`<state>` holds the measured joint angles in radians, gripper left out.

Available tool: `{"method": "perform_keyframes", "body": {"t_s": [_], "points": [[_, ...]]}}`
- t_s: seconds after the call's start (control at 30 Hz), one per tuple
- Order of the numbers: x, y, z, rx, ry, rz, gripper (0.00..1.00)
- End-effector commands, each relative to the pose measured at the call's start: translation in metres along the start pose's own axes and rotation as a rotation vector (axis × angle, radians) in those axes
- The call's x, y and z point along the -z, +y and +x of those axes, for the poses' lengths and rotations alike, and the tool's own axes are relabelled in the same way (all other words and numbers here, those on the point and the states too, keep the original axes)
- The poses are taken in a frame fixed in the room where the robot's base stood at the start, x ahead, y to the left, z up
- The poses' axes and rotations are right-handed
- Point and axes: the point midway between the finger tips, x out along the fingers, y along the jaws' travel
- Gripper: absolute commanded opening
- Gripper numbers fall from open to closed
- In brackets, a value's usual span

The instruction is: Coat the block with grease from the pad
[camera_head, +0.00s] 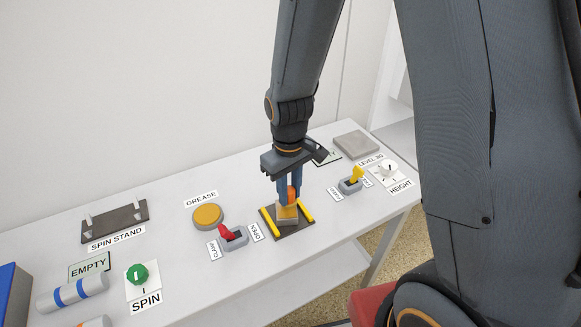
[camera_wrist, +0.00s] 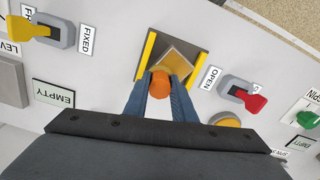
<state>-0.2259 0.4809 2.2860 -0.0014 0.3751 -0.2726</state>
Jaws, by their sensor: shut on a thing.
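The block (camera_head: 286,217), with a tan-gold top and a paler side, sits on a dark plate between two yellow bars; it also shows in the wrist view (camera_wrist: 179,60). My gripper (camera_head: 290,190) is above it, fingers pointing down, shut on an orange rounded piece (camera_wrist: 160,83). The orange piece (camera_head: 292,194) is at the block's top; I cannot tell whether they touch. The fingers also show in the wrist view (camera_wrist: 160,96). The grease pad (camera_head: 208,215) is a round yellow-brown disc left of the block, labelled GREASE; it shows in the wrist view (camera_wrist: 226,118).
A red clamp switch (camera_head: 228,234) marked CLAMP and OPEN stands left of the block. A yellow switch (camera_head: 353,178) and white HEIGHT knob (camera_head: 388,170) stand right. A grey square plate (camera_head: 356,144), dark spin stand (camera_head: 115,220) and green SPIN knob (camera_head: 137,274) are farther off.

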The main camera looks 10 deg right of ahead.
Motion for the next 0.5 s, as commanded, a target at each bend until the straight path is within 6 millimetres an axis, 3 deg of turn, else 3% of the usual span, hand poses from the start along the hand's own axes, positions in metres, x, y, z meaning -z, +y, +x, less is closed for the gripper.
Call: {"method": "perform_keyframes", "body": {"t_s": [0.1,0.5], "points": [[0.0,-0.001,-0.024,-0.001,0.003,-0.001,0.03],[0.0,0.0,-0.059,0.0,0.001,0.001,0.03]]}}
